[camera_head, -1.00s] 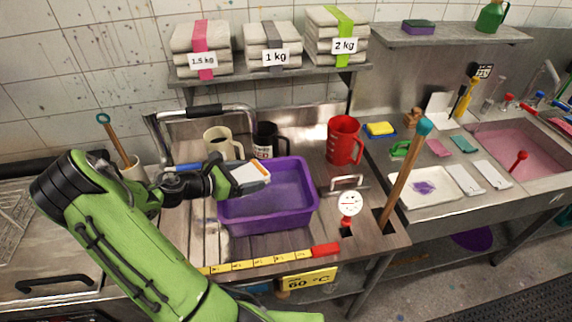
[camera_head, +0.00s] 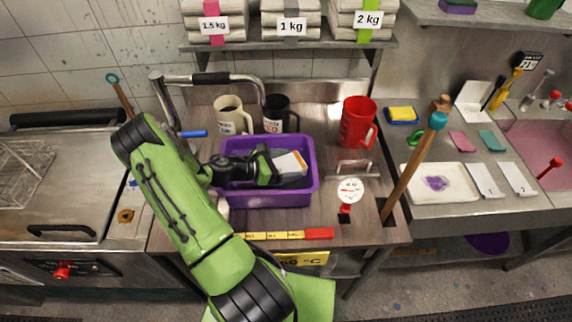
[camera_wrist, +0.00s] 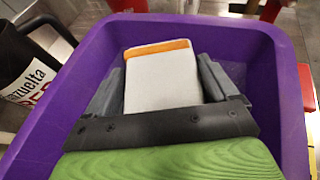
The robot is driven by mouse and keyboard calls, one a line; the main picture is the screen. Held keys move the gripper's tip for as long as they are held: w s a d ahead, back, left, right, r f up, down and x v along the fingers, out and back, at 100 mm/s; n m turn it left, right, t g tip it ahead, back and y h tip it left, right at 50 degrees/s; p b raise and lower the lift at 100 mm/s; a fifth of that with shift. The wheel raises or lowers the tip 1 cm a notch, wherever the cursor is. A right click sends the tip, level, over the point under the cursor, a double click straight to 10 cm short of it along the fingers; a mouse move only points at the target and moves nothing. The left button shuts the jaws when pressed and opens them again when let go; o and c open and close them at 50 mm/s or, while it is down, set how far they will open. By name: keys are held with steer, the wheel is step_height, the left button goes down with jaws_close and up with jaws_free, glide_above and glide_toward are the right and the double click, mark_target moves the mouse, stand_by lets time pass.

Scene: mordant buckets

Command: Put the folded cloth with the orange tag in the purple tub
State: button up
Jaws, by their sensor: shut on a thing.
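The purple tub (camera_head: 306,198) stands on the metal worktop, and its rim fills much of the wrist view (camera_wrist: 262,60). The folded cloth (camera_head: 291,160) is white with an orange tag along one end; it shows large in the wrist view (camera_wrist: 160,85). My gripper (camera_head: 284,166) is inside the tub's outline, its dark fingers (camera_wrist: 163,88) closed on both sides of the cloth. The cloth is over the tub's interior, apart from the walls I can see. Whether it touches the tub's floor is hidden.
Behind the tub stand a cream mug (camera_head: 230,116), a black mug (camera_head: 277,113) and a red jug (camera_head: 357,122). A wooden stick with a blue end (camera_head: 412,165) rises at the right. A shelf (camera_head: 280,45) with weighted stacks hangs above.

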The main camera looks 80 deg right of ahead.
steer(key=shift+f+b, duration=0.4)
steer(key=shift+f, duration=0.2)
steer(key=o, duration=0.8)
steer(key=shift+r, duration=0.1)
steer(key=shift+o, duration=0.2)
steer(key=shift+r+p, duration=0.6)
steer(key=shift+r, duration=0.2)
steer(key=v, duration=1.2)
steer(key=shift+f+b, duration=0.25)
steer(key=shift+b, duration=0.05)
steer(key=shift+a, duration=0.1)
